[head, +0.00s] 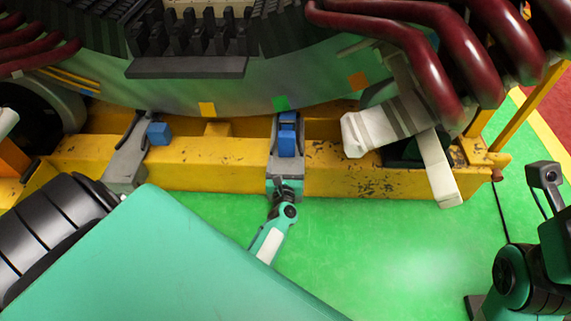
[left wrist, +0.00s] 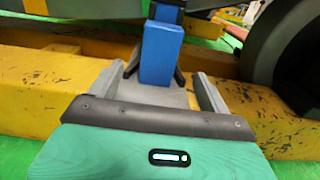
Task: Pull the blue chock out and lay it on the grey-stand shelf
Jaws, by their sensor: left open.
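A blue chock (head: 287,142) stands upright at the middle grey stand (head: 273,160), below the big round stator. In the left wrist view the same chock (left wrist: 160,52) stands straight ahead, with a flat grey surface at its foot. My left gripper (head: 285,181) is at the front of this stand. It is open, and its grey fingers (left wrist: 163,88) are spread to either side in the left wrist view. No grip on the chock shows. A second blue chock (head: 159,133) is at the left grey stand (head: 128,162). My right gripper's fingers are not visible.
A yellow beam (head: 220,165) carries the stands. Thick dark red pipes (head: 400,30) hang at upper right. A pale worn block (head: 385,128) and bar (head: 440,170) sit on the beam's right part. The green floor (head: 390,255) in front is clear.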

